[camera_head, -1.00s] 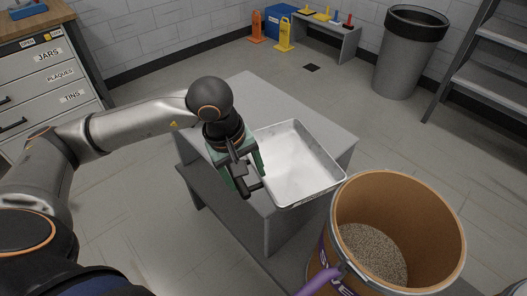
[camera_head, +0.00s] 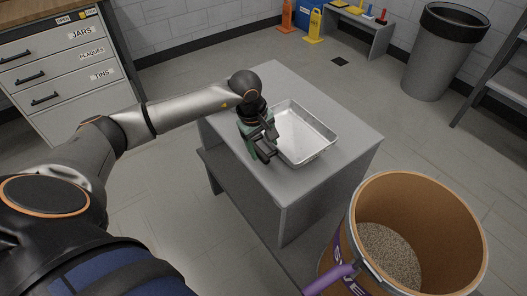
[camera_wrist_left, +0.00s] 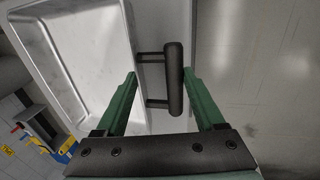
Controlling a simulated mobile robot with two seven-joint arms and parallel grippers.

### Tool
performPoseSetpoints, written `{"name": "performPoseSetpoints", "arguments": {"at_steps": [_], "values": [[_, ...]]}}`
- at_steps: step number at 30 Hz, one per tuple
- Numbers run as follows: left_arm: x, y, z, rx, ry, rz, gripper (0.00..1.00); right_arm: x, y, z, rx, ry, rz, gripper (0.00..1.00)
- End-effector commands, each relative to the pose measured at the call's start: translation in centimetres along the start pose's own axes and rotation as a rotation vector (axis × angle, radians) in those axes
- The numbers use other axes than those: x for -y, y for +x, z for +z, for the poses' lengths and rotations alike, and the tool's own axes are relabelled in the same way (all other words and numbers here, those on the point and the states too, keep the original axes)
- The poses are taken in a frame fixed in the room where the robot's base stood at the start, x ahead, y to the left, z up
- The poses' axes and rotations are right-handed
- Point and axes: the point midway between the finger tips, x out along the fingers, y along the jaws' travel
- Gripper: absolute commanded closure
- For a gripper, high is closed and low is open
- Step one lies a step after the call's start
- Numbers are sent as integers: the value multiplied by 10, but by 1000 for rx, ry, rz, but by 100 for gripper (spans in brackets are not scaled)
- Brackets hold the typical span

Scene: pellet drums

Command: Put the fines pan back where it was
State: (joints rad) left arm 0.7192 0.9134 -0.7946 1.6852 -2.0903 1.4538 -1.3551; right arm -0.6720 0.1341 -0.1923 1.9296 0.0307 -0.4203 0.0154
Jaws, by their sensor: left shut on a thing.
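The fines pan (camera_head: 306,133) is a shallow silver tray, and its inside looks bare. It is over the top of the grey bench (camera_head: 350,128), level or nearly so; I cannot tell whether it rests on the bench or hangs just above it. My left gripper (camera_head: 265,150) is at the pan's left side, shut on its dark bar handle. In the left wrist view the handle (camera_wrist_left: 174,80) lies between the two green fingers, with the pan's wall (camera_wrist_left: 122,45) to the left. My right gripper is not in view.
A large brown drum (camera_head: 355,215) partly filled with pellets stands at the front right, with a purple bar (camera_head: 330,280) at its rim. A grey bin (camera_head: 440,55) and a drawer cabinet (camera_head: 60,75) stand farther off. Bare bench top lies around the pan.

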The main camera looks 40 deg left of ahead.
Motion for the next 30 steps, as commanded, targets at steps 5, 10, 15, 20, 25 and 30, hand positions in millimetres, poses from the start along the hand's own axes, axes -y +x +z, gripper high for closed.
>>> {"name": "performPoseSetpoints", "arguments": {"at_steps": [5,10,15,20,25,30], "values": [[-5,15,-10,0,-1,3,100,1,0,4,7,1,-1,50],[-6,24,-15,0,-1,3,100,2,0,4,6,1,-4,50],[-1,48,-14,2,0,0,100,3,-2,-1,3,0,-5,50],[0,53,-15,-1,1,4,100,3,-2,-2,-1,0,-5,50],[0,54,-15,-1,1,3,100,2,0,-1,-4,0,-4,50],[1,55,-15,-1,1,1,16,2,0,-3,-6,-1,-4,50]]}}
